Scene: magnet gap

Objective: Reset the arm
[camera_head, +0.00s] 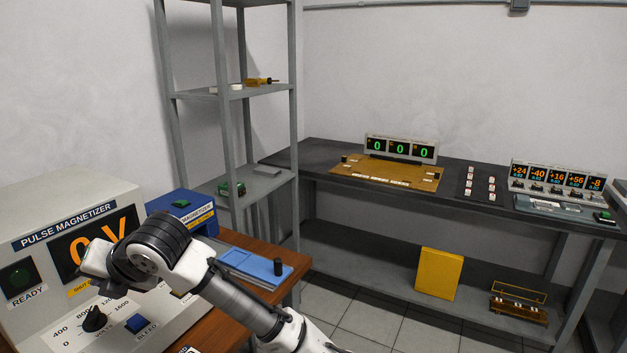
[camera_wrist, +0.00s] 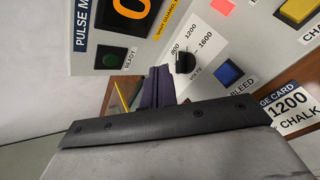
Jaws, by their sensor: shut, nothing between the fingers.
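My arm reaches across the front of the grey pulse magnetizer (camera_head: 60,213) at the lower left. The orange display on it reads 0 V and is partly covered by my arm. In the wrist view, my gripper (camera_wrist: 158,82) shows as two dark fingers shut together and empty, close to the magnetizer panel. The black volts knob (camera_wrist: 185,62) is just right of the fingertips; I cannot tell whether they touch. The blue bleed button (camera_wrist: 229,73) is further right and the green ready button (camera_wrist: 110,60) is to the left. In the head view, the fingertips are hidden.
A blue magnetizer box (camera_head: 182,208) and a blue tray (camera_head: 262,268) stand on the wooden bench beyond my arm. A grey shelf rack (camera_head: 232,92) rises behind. A dark table (camera_head: 470,180) with displays and small parts stands at the right. The tiled floor between is clear.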

